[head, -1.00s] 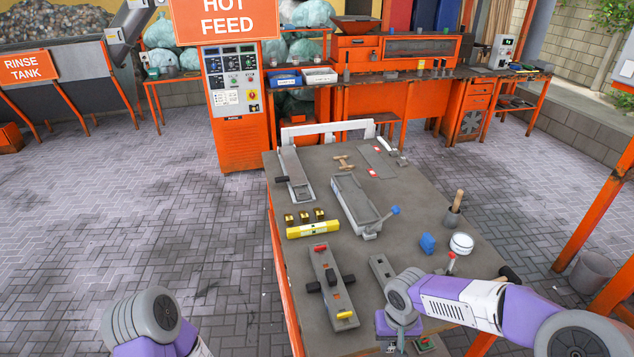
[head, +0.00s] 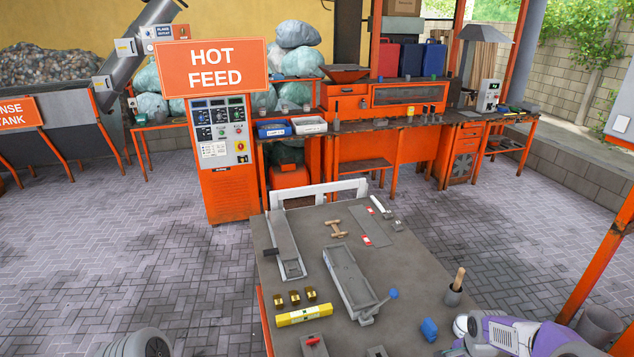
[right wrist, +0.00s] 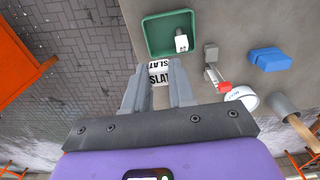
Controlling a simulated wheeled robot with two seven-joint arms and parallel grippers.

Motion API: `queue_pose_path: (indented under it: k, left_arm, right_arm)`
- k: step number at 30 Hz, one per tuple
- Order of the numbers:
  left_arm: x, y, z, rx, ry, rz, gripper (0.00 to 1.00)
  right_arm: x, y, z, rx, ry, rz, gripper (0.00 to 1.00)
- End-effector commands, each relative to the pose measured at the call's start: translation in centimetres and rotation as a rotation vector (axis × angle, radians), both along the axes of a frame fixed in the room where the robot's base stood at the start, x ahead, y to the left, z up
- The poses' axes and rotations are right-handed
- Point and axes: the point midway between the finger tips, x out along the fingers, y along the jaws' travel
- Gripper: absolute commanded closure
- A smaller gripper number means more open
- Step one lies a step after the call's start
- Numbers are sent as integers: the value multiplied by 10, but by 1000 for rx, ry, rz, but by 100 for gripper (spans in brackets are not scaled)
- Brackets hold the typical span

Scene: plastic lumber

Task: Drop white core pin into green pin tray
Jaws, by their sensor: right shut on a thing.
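In the right wrist view my right gripper (right wrist: 158,82) is shut on a white core pin (right wrist: 159,72) marked with black "SLAT" lettering. The pin sits between the fingertips, just at the near edge of the green pin tray (right wrist: 147,35). Whether it touches the tray I cannot tell. A small pale piece (right wrist: 182,43) shows inside the tray, toward its right side. In the head view only part of my right arm shows at the bottom right; its gripper and the green tray are out of frame. My left gripper is out of view.
Right of the tray are a grey fixture with a red-tipped lever (right wrist: 224,87), a blue block (right wrist: 270,60), a white round tub (right wrist: 241,97) and a cup with a wooden handle (right wrist: 283,105). The bench edge lies left of the tray. A long grey mould (head: 345,278) lies mid-bench.

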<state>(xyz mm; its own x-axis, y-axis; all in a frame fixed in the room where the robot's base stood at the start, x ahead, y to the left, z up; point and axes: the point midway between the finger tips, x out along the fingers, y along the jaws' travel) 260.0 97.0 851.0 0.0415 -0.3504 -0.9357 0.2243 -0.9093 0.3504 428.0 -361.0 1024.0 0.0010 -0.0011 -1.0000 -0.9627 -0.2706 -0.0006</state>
Motion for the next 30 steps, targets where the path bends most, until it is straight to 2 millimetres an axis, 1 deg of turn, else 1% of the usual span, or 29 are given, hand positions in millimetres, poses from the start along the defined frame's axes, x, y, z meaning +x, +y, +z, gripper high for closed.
queue_pose_path:
  k: [1,10,14,21,22,27,30]
  left_arm:
    - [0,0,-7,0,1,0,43]
    - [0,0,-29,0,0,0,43]
    - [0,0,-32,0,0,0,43]
    - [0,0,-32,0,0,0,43]
    - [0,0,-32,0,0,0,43]
    - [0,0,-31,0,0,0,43]
    - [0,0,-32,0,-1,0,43]
  right_arm:
    - [0,0,-9,1,1,1,100]
    - [0,0,-44,1,1,2,100]
    - [0,1,-50,1,1,3,100]
    - [0,1,-49,1,0,4,100]
    - [0,1,-49,1,0,4,73]
    - [0,1,-49,1,0,4,47]
    - [0,1,-49,1,0,4,46]
